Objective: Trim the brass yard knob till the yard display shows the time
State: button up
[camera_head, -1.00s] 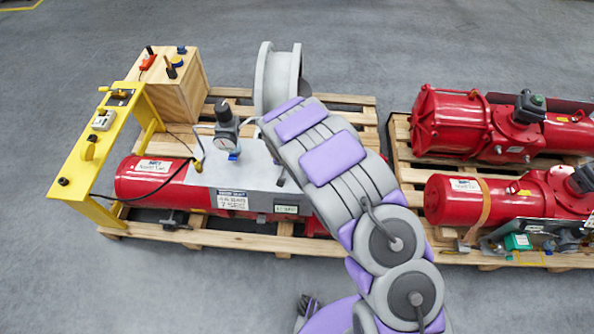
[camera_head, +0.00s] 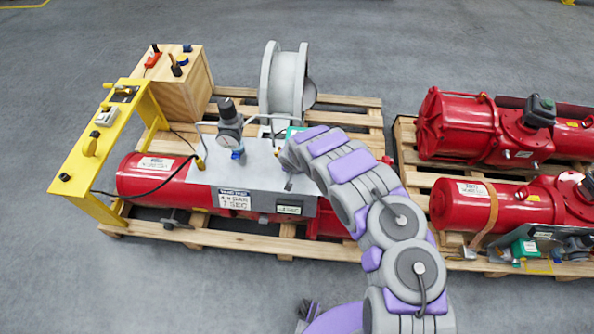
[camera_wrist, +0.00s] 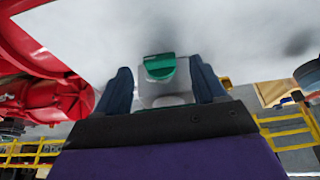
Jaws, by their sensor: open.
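The red actuator (camera_head: 150,178) lies on a pallet with a grey plate on top. A white label (camera_head: 235,200) on its front seems to read 4.8 BAR, 7 SEC. A small greenish display (camera_head: 289,210) sits right of it, its text unreadable. Small brass-coloured fittings show on the plate, one at its left (camera_head: 199,163); which is the yard knob I cannot tell. My gripper (camera_wrist: 160,68) is open in the wrist view, with a green-topped part (camera_wrist: 159,67) seen between its fingers, contact unclear. In the head view my arm's end hangs over the plate's right part.
A gauge with a dark regulator (camera_head: 229,125) stands on the plate. A yellow stand (camera_head: 70,188) with knobs and a wooden box (camera_head: 190,92) are at left. A grey spool (camera_head: 287,85) stands behind. More red actuators (camera_head: 470,205) lie on the right pallet.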

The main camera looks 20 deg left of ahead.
jog(key=shift+x, duration=1.15)
jog(key=shift+c, duration=0.2)
jog(key=c, duration=1)
